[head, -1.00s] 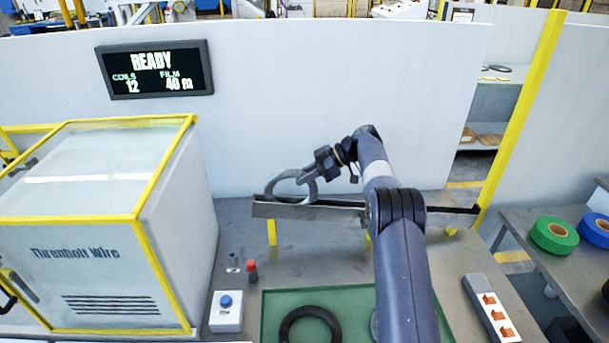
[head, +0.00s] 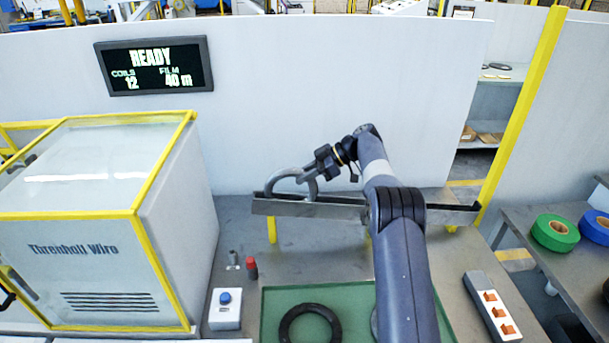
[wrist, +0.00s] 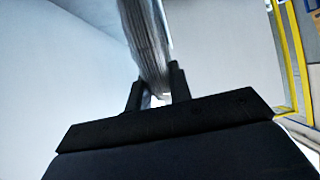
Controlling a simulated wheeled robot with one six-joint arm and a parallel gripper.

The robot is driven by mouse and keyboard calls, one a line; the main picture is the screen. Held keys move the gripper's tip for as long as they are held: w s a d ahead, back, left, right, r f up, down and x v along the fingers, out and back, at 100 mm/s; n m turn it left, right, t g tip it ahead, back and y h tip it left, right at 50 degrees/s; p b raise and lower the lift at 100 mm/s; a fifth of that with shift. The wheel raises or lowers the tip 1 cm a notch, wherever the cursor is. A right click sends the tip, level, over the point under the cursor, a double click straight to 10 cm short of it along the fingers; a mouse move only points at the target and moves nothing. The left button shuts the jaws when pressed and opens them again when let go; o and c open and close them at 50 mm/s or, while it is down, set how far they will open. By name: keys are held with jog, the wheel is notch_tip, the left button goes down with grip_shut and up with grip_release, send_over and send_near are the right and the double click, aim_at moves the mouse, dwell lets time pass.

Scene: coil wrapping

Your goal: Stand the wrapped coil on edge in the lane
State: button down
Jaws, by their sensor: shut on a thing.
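The wrapped coil (head: 291,179) is a grey ring, upright on edge at the left end of the lane (head: 335,210). The lane is a long metal channel on yellow legs. The coil's lower part is hidden behind the lane's front wall. My gripper (head: 312,176) is shut on the coil's right side. In the wrist view the coil (wrist: 147,40) stands edge-on between the two fingers of my gripper (wrist: 157,92). I cannot tell whether the coil touches the lane's floor.
A dark coil (head: 309,325) lies on a green mat (head: 272,300) in front. A wrapping machine (head: 90,230) with yellow edges stands at left. A button box (head: 225,309) and a switch strip (head: 491,308) sit on the bench. A white wall (head: 330,100) is behind the lane.

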jog(key=shift+f, duration=0.15)
jog(key=c, duration=1.5)
grip_release()
jog(key=o, duration=0.3)
jog(key=shift+f, duration=0.1)
jog(key=p+v, duration=0.5)
jog(key=v, duration=0.6)
jog(key=shift+p, duration=0.35)
jog(key=shift+a+f, duration=0.1)
